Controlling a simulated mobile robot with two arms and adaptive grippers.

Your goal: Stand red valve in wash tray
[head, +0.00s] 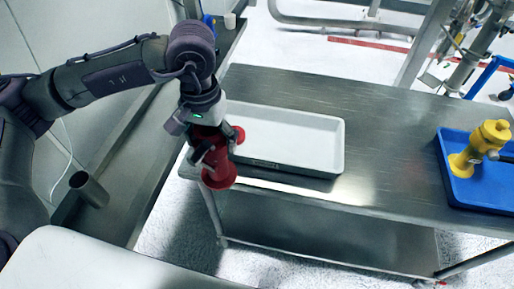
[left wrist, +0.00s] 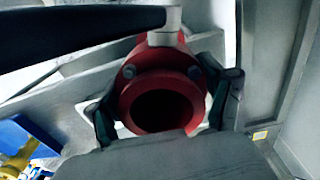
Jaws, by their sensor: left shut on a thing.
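The red valve (head: 220,177) hangs from my left gripper (head: 208,150) in the head view, just off the front left corner of the table. The gripper is shut on it. In the left wrist view the red valve (left wrist: 162,95) shows its round open flange between the two fingers of my left gripper (left wrist: 165,105). A dark handle with a pale hub crosses its top. The white wash tray (head: 290,140) lies on the steel table, right of and behind the valve. It looks empty; the arm hides its left end. My right gripper is not in view.
The steel table (head: 390,140) has clear room right of the white tray. A blue tray (head: 480,193) at the right holds a yellow valve (head: 485,143). Pipes and a frame stand behind the table.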

